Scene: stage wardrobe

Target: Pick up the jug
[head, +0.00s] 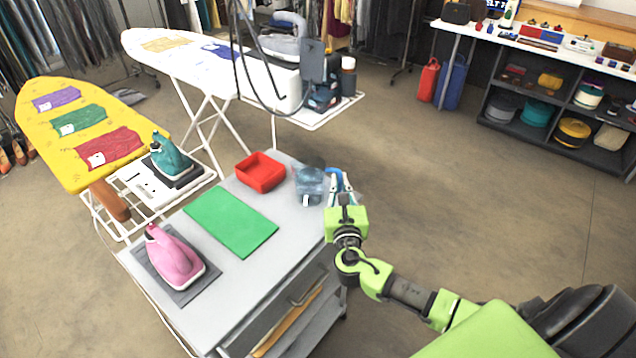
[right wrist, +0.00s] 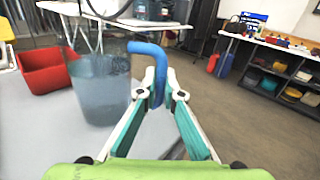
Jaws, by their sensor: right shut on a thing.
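The jug (head: 309,183) is a clear bluish container with a blue handle. It is at the far right corner of the grey cabinet top, beside the red bin. My right gripper (head: 340,186) comes in from the right and is shut on the jug's blue handle. In the right wrist view the jug (right wrist: 103,92) is left of the fingers, and the handle (right wrist: 150,52) passes between the fingertips (right wrist: 158,88). The jug looks upright; I cannot tell whether its base touches the top. My left gripper is not in view.
The grey cabinet top (head: 217,271) also holds a red bin (head: 260,171), a green mat (head: 230,221) and a pink iron (head: 172,258). Ironing boards, a yellow one (head: 75,122) and a white one, stand to the left and behind. The floor to the right is clear.

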